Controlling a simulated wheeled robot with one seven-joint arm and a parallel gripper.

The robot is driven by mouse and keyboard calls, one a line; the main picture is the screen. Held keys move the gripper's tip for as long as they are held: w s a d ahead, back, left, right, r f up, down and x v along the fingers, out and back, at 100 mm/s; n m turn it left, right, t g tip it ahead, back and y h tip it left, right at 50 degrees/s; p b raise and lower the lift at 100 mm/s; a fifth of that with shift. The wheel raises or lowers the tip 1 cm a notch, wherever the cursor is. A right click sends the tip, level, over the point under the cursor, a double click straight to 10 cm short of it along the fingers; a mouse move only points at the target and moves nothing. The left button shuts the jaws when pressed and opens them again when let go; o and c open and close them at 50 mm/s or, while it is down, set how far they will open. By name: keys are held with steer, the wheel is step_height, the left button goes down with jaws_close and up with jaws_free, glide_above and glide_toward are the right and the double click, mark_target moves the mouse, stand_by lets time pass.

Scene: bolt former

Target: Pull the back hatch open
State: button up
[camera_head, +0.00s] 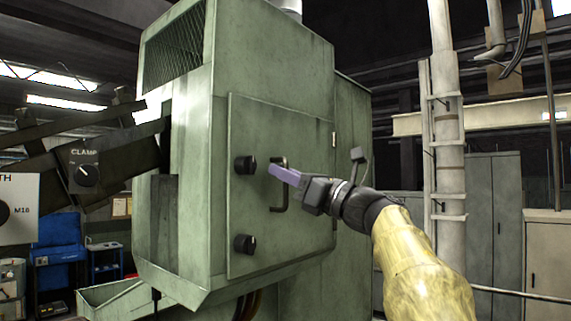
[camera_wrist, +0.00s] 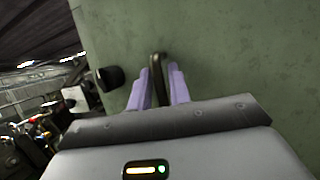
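The back hatch (camera_head: 300,226) is a flat green panel on the side of the green machine and looks closed. Its dark bar handle (camera_head: 284,162) stands upright near the middle of the panel. Two black knobs sit at the hatch's left edge, an upper knob (camera_head: 245,165) and a lower knob (camera_head: 244,244). My gripper (camera_head: 276,173) is at the handle, coming from the right. In the wrist view its purple fingers (camera_wrist: 161,88) stand on both sides of the handle (camera_wrist: 158,68), with narrow gaps visible. Whether the fingers touch the bar lower down is hidden.
The upper knob also shows left of my fingers in the wrist view (camera_wrist: 110,78). A green chute (camera_head: 125,298) juts out at the machine's lower left. A pale column (camera_head: 447,150) and grey cabinets (camera_head: 493,200) stand at right. A CLAMP dial box (camera_head: 84,168) is at left.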

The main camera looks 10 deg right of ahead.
jaws_close()
steer(key=shift+s+f+b, duration=0.1)
steer(key=shift+b, duration=0.25)
